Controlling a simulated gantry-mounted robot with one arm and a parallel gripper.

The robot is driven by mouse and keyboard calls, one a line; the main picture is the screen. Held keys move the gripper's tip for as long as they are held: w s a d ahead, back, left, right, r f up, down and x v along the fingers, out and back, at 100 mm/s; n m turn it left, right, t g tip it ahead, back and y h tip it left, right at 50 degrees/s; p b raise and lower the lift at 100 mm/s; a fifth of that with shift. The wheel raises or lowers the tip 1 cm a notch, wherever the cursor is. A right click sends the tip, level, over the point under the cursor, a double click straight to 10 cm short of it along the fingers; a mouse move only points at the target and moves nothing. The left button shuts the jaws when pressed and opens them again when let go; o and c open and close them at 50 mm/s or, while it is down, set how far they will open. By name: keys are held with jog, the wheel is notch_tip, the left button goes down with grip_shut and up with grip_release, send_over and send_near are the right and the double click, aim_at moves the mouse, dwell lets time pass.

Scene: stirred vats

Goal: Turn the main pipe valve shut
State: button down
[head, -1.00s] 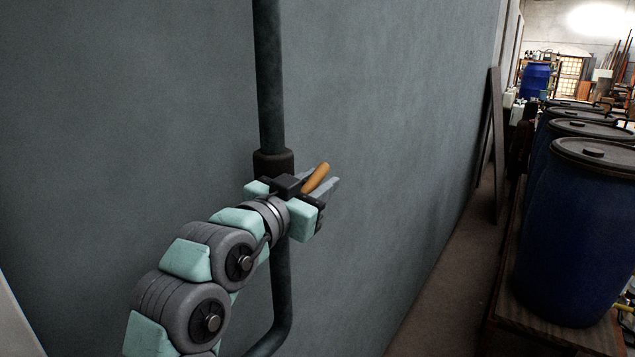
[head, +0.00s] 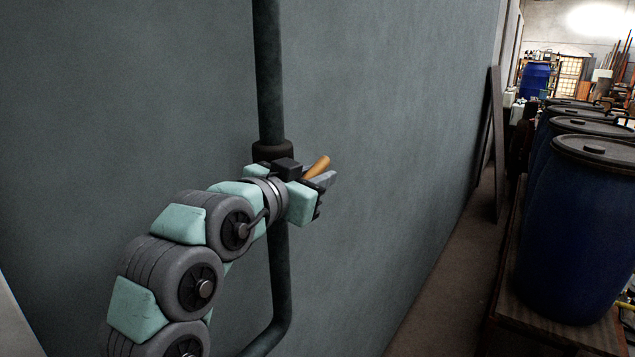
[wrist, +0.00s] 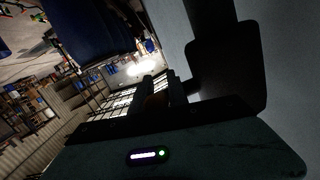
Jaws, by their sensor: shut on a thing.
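The main pipe (head: 268,75) runs down the grey wall, with a dark valve body (head: 272,152) partly hidden behind my gripper. The orange-brown valve handle (head: 318,166) sticks out to the right and tilts upward. My gripper (head: 318,178) is at the handle, its grey fingers shut on it. The fingers hide part of the handle. In the wrist view the pipe and valve body (wrist: 228,75) are a dark shape at the right, and the gripped handle (wrist: 155,103) is very dark and only faintly visible.
Several blue barrels (head: 580,235) stand on a wooden platform (head: 505,300) at the right. Dark boards (head: 494,145) lean against the wall further back. A strip of floor (head: 430,300) between wall and platform is clear. The pipe bends left below my arm.

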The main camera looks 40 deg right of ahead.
jog(key=shift+y, duration=0.3)
jog(key=shift+s+a+f+g+y+b, duration=0.1)
jog(key=shift+f+g+y+b, duration=0.15)
jog(key=shift+y, duration=0.55)
jog(key=shift+a+f+g+y+b, duration=0.1)
jog(key=shift+g+y+b, duration=0.25)
jog(key=shift+y, duration=0.45)
jog(key=c, duration=1.6)
grip_release()
jog(key=shift+o, duration=0.2)
jog(key=b+v, duration=0.1)
jog(key=v, duration=0.9)
jog(key=shift+a+r, duration=0.2)
jog(key=shift+a, duration=0.15)
